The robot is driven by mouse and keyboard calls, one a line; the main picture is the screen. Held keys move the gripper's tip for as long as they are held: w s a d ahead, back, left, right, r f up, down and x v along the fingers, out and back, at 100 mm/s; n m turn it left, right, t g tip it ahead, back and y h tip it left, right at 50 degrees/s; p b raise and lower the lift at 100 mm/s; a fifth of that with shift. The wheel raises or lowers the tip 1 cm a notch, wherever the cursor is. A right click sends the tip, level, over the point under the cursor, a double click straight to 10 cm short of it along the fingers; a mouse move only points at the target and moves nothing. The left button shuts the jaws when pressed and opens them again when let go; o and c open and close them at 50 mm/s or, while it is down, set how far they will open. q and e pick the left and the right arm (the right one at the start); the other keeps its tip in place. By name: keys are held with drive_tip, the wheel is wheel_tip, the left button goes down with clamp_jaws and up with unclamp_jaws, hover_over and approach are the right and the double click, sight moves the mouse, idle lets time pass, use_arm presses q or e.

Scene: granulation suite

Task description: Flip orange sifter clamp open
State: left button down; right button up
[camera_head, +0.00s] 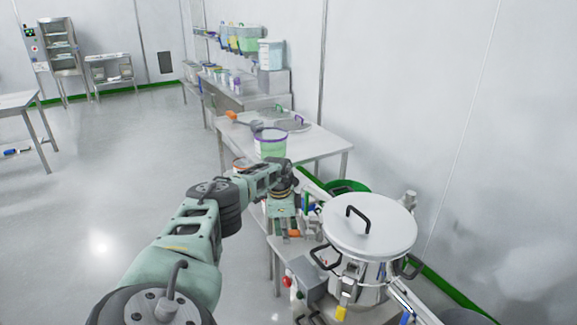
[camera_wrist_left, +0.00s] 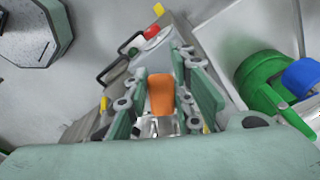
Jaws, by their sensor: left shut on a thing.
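The orange clamp (camera_wrist_left: 161,95) lies between the two finger pads of my left gripper (camera_wrist_left: 163,72) in the left wrist view. The pads are closed around its sides. In the head view my left gripper (camera_head: 284,228) points down beside the steel vessel, with a bit of the orange clamp (camera_head: 294,234) showing at its tips. The vessel, which looks like the sifter, has a round pale lid (camera_head: 385,222) with a black handle. The clamp's base and latch are mostly hidden by the fingers. My right gripper is not in view.
A yellow clamp (camera_head: 341,313) and black side handles are on the vessel's near side. A grey box with a red button (camera_head: 288,281) stands at its left. A green ring-shaped part (camera_head: 347,186) is behind. A steel table (camera_head: 325,140) with a tub (camera_head: 270,145) stands farther back.

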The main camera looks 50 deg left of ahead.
sight(296, 231)
use_arm(q)
drive_tip(key=shift+w+d+r+t, duration=0.35)
drive_tip(key=shift+w+d, duration=0.25)
drive_tip(key=shift+w, duration=0.2)
drive_tip(key=c, duration=1.9)
unclamp_jaws()
drive_tip(key=o, duration=0.4)
drive_tip(key=shift+w+d+r, duration=0.1)
drive_tip(key=shift+w+d, duration=0.25)
drive_tip(key=shift+d, duration=0.1)
drive_tip(key=shift+s+a, duration=0.3)
drive_tip(key=shift+s, duration=0.1)
drive_tip(key=shift+s+a+r, duration=0.1)
drive_tip(key=shift+a+r, duration=0.05)
drive_tip(key=r, duration=1.1)
drive_tip(key=shift+s+a+r, duration=0.1)
drive_tip(key=shift+s+r, duration=0.2)
drive_tip(key=shift+s, duration=0.05)
